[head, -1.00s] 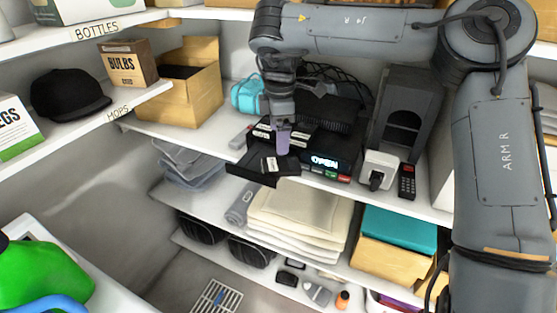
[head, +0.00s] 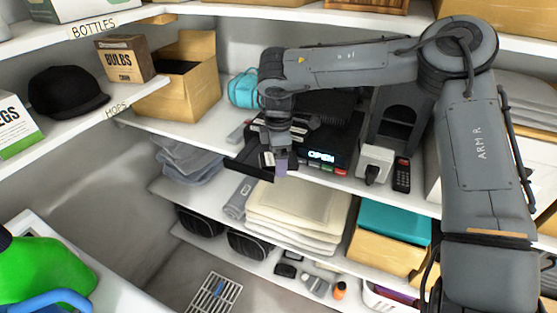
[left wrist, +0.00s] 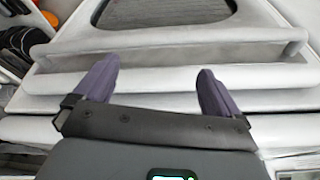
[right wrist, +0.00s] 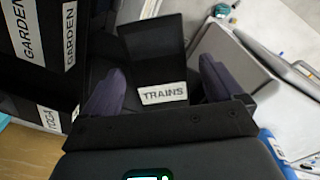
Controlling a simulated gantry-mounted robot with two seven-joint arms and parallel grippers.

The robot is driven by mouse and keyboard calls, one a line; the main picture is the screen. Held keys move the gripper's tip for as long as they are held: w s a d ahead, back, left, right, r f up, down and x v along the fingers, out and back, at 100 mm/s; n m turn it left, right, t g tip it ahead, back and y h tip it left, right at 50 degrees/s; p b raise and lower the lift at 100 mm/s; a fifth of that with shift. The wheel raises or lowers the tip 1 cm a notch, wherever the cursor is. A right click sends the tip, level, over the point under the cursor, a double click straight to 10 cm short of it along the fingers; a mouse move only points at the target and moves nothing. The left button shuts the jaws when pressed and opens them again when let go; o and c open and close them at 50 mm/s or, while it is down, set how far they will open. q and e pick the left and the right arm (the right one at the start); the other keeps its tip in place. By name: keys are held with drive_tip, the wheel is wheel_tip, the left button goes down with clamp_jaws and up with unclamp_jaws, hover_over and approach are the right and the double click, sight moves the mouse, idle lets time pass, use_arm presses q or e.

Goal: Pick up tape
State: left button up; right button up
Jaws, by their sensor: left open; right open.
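A black tape with a white label reading TRAINS (right wrist: 155,50) shows in the right wrist view, between and beyond the fingers of my right gripper (right wrist: 160,88). The fingers are open, one on each side of the label. In the head view my right gripper (head: 280,166) is low over the open front of a black player (head: 325,161) whose display reads OPEN, and it hides most of the tape. I cannot tell whether the fingers touch the tape. My left gripper (left wrist: 158,85) is open and empty in front of pale grey surfaces, and is outside the head view.
Other black tapes labelled GARDEN and YOGA (right wrist: 40,60) lie left of the right gripper. A white adapter (head: 374,162) and a dark remote (head: 402,174) stand right of the player. A cardboard box (head: 185,85) is on the left. Folded cream cloths (head: 297,213) lie on the shelf below.

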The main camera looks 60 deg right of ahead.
drive_tip(key=c, duration=1.3)
use_arm(q)
drive_tip(key=shift+a, duration=0.15)
